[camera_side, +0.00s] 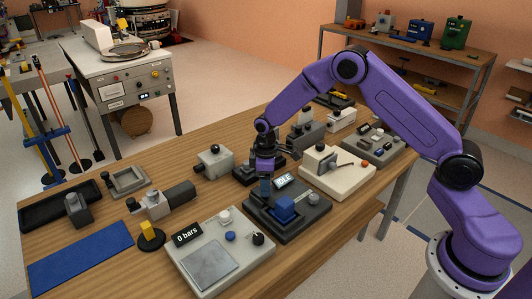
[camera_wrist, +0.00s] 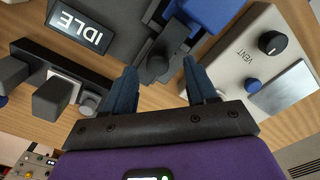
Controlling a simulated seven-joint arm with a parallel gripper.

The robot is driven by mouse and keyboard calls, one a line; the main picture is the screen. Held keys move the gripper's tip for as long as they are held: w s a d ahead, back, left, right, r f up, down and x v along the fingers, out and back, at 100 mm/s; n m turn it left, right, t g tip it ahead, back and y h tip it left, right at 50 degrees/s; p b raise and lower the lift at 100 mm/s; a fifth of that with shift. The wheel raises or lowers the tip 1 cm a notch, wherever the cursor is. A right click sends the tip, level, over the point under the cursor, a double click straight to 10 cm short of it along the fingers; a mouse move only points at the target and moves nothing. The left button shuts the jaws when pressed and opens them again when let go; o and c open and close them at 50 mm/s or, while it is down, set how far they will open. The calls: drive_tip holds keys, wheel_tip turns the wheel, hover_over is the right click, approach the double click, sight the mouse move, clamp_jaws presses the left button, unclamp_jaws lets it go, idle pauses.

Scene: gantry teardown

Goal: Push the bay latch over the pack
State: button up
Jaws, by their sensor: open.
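The dark grey bay (camera_side: 290,232) has a display reading IDLE (camera_side: 285,180), which also shows in the wrist view (camera_wrist: 80,32). A blue pack (camera_side: 284,208) sits in the bay; its edge shows at the top of the wrist view (camera_wrist: 215,12). A dark bar that looks like the bay latch (camera_wrist: 165,48) lies beside the pack, not over it. My gripper (camera_side: 265,196) is at the bay's left edge, pointing down. In the wrist view its blue fingers (camera_wrist: 160,82) are apart, with the latch's end in the gap between them. Contact cannot be told.
A pale panel (camera_side: 215,258) reading 0 bars stands in front left of the bay. A cream box with a lever (camera_side: 338,172) stands close on the right. A dark unit with blocks (camera_wrist: 62,85) is close by in the wrist view. Bare tabletop lies left of the bay.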

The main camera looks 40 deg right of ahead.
wheel_tip(320, 180, up, 15)
idle(0.3)
drive_tip(key=shift+a, duration=0.1)
drive_tip(key=s+a+r+n, duration=0.1)
drive_tip(key=s+a+r, duration=0.25)
drive_tip(key=s, duration=0.55)
drive_tip(key=s+d+n, duration=0.1)
drive_tip(key=s+d, duration=0.1)
drive_tip(key=s, duration=1.1)
drive_tip(key=s+d+n, duration=0.1)
drive_tip(key=s+d, duration=0.2)
drive_tip(key=s, duration=1.1)
drive_tip(key=shift+n, duration=0.3)
drive_tip(key=shift+o, duration=0.3)
drive_tip(key=shift+r, duration=0.1)
